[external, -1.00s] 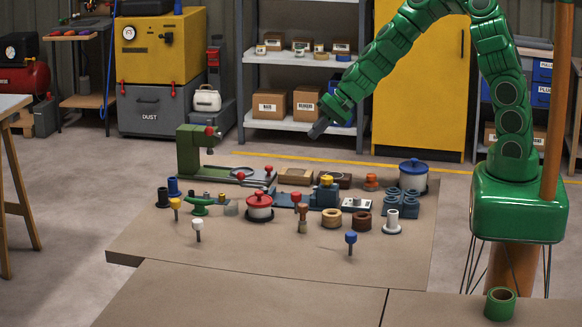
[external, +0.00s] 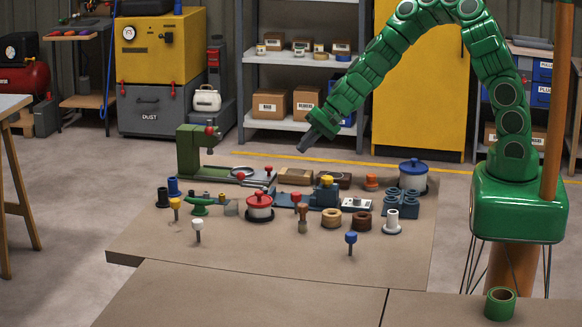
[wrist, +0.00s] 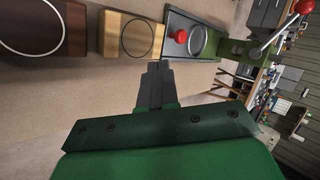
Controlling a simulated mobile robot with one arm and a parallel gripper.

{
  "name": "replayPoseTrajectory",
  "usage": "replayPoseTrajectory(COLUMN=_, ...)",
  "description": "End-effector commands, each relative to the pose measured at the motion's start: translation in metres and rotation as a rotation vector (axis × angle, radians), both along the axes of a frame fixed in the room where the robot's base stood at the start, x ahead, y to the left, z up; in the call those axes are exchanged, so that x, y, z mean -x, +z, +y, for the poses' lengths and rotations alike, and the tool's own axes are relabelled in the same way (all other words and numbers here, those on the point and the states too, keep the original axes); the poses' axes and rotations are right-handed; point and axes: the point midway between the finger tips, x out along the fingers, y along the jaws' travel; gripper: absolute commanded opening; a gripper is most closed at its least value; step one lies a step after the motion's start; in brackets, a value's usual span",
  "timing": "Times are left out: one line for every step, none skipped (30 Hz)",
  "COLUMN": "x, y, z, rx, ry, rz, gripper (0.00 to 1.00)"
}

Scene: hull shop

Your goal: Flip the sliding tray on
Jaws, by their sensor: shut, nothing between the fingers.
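A green machine (external: 188,155) stands at the back left of the bench, with a long, low grey tray-like part (external: 232,177) reaching right from it. I take this part for the sliding tray. In the wrist view the grey tray (wrist: 208,64) lies at the top, with a ring and a red knob (wrist: 180,36) on it. A lever with a red ball (wrist: 303,6) shows at upper right. My gripper (external: 303,147) is shut and empty, in the air above the back of the bench, right of the tray. In the wrist view its fingers (wrist: 155,75) point toward the blocks and tray, apart from them.
A light wooden block (wrist: 128,34) and a dark brown block (wrist: 75,30) lie beside the tray. A red-lidded pot (external: 259,206), a blue-lidded pot (external: 413,175) and several small knobs and fittings crowd the bench. The bench front (external: 250,280) is clear.

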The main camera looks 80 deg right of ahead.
Motion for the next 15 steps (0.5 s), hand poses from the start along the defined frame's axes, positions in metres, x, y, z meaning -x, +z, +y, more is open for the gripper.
replayPoseTrajectory(x=-0.004, y=-0.006, z=0.003, rx=-0.002, ry=-0.001, rz=0.001, gripper=0.0)
replayPoseTrajectory(x=-0.006, y=-0.009, z=0.004, rx=-0.003, ry=0.0, rz=0.001, gripper=0.0)
replayPoseTrajectory(x=-0.009, y=-0.013, z=0.006, rx=-0.003, ry=0.001, rz=0.003, gripper=0.0)
replayPoseTrajectory(x=-0.011, y=-0.016, z=0.007, rx=-0.002, ry=0.001, rz=0.003, gripper=0.0)
replayPoseTrajectory(x=-0.013, y=-0.019, z=0.008, rx=-0.001, ry=0.001, rz=0.004, gripper=0.0)
replayPoseTrajectory(x=-0.016, y=-0.023, z=0.01, rx=-0.001, ry=0.001, rz=0.004, gripper=0.0)
replayPoseTrajectory(x=-0.018, y=-0.025, z=0.011, rx=-0.001, ry=0.001, rz=0.004, gripper=0.0)
replayPoseTrajectory(x=-0.02, y=-0.028, z=0.012, rx=-0.002, ry=0.001, rz=0.003, gripper=0.0)
replayPoseTrajectory(x=-0.023, y=-0.03, z=0.014, rx=-0.003, ry=0.001, rz=0.003, gripper=0.0)
replayPoseTrajectory(x=-0.025, y=-0.033, z=0.015, rx=-0.002, ry=0.0, rz=0.002, gripper=0.0)
replayPoseTrajectory(x=-0.027, y=-0.035, z=0.015, rx=-0.001, ry=0.0, rz=0.002, gripper=0.0)
replayPoseTrajectory(x=-0.03, y=-0.039, z=0.016, rx=0.0, ry=-0.001, rz=0.001, gripper=0.0)
replayPoseTrajectory(x=-0.033, y=-0.039, z=0.017, rx=0.002, ry=0.0, rz=0.0, gripper=0.0)
replayPoseTrajectory(x=-0.036, y=-0.039, z=0.018, rx=0.002, ry=0.0, rz=0.0, gripper=0.0)
replayPoseTrajectory(x=-0.04, y=-0.04, z=0.02, rx=0.002, ry=0.0, rz=0.0, gripper=0.0)
